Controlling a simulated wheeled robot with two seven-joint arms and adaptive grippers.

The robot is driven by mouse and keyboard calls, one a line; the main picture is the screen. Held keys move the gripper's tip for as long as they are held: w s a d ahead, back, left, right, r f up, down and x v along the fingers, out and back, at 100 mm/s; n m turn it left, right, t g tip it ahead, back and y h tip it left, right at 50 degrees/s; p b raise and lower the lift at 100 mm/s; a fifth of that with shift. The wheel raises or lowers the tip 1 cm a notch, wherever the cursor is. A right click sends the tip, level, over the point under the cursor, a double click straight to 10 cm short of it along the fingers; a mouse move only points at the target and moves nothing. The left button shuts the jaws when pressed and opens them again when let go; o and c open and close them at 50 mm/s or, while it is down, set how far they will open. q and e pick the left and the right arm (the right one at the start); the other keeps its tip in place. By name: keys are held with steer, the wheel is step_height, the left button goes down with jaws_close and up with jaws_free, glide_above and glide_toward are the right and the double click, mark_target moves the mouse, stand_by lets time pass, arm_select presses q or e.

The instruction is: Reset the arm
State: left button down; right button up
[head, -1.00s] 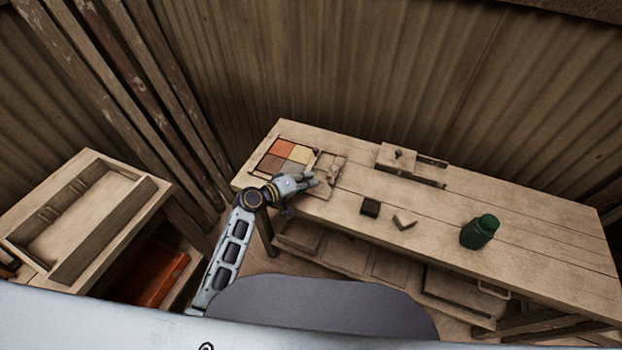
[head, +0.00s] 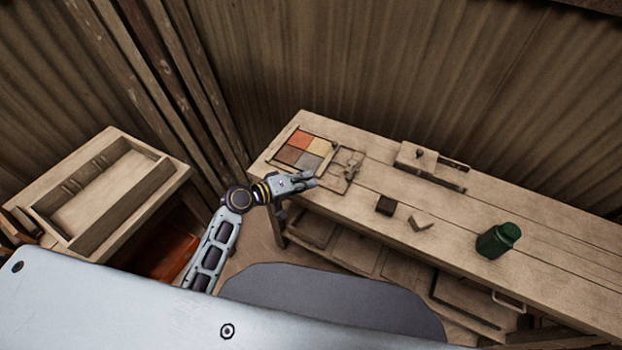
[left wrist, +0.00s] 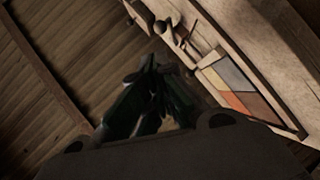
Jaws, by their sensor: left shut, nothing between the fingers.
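My left arm comes in from the lower left in the head view. My left gripper (head: 312,179) is shut and empty at the front edge of the workbench (head: 452,216), near its left end. The gripper also shows in the left wrist view (left wrist: 150,75), with its fingers dark and together. A framed set of coloured tiles (head: 303,149), orange, tan, brown and grey, lies just behind the gripper. The tiles also show in the left wrist view (left wrist: 235,85). A small wooden fixture (head: 342,170) lies beside the tile frame, close to the fingertips. My right gripper is not in view.
A dark block (head: 386,205), a pale angled piece (head: 421,222) and a green bottle (head: 497,240) stand along the bench front. A wooden press-like block (head: 430,166) sits at the back. A side table with a shallow tray (head: 113,199) is at left.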

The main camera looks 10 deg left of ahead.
arm_select(q)
steer(key=shift+s, duration=0.15)
stand_by(0.5)
steer(key=s+a+f+m+g+y, duration=0.2)
steer(key=s+a+m+g+y, duration=0.25)
steer(key=s, duration=0.55)
steer(key=s+a+f+m+g+y, duration=0.1)
steer(key=s+a+m+g+y, duration=0.15)
steer(key=s+a+y, duration=0.4)
steer(key=s+f+h, duration=0.1)
steer(key=s+f, duration=0.1)
steer(key=f, duration=1.4)
steer(key=s+f, duration=0.3)
steer(key=f, duration=1.4)
steer(key=s+a+f+g, duration=0.1)
steer(key=s+a+f, duration=0.1)
steer(key=s+f, duration=0.8)
steer(key=s+a+f+g, duration=0.1)
steer(key=s+a+f, duration=0.1)
steer(key=s+f, duration=0.8)
steer(key=shift+s+a, duration=0.3)
steer(key=shift+s, duration=0.95)
